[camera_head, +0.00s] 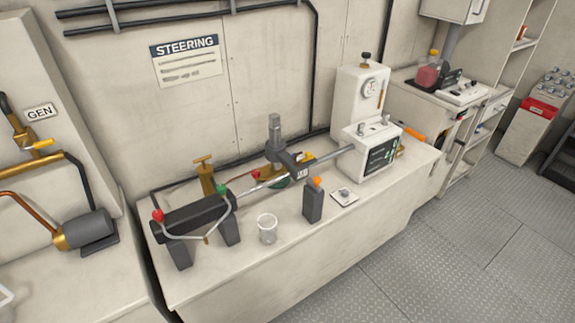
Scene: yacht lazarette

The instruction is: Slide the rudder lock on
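A steering ram with a dark cylinder (196,213) lies on two dark supports on the bench. Its steel rod (255,188) runs right to a white machine (375,150) with a dark panel. A dark block (290,160) sits at the rod, beside an upright grey post (275,130). A dark grey upright piece with an orange top (313,204) stands apart in front of the rod. No part is clearly labelled as the rudder lock, so I cannot tell which it is. My gripper is not in view.
A clear cup (267,228) stands at the bench front, with a small white plate (344,197) to the right. A brass valve (204,175) stands behind. Open floor (440,265) lies front right.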

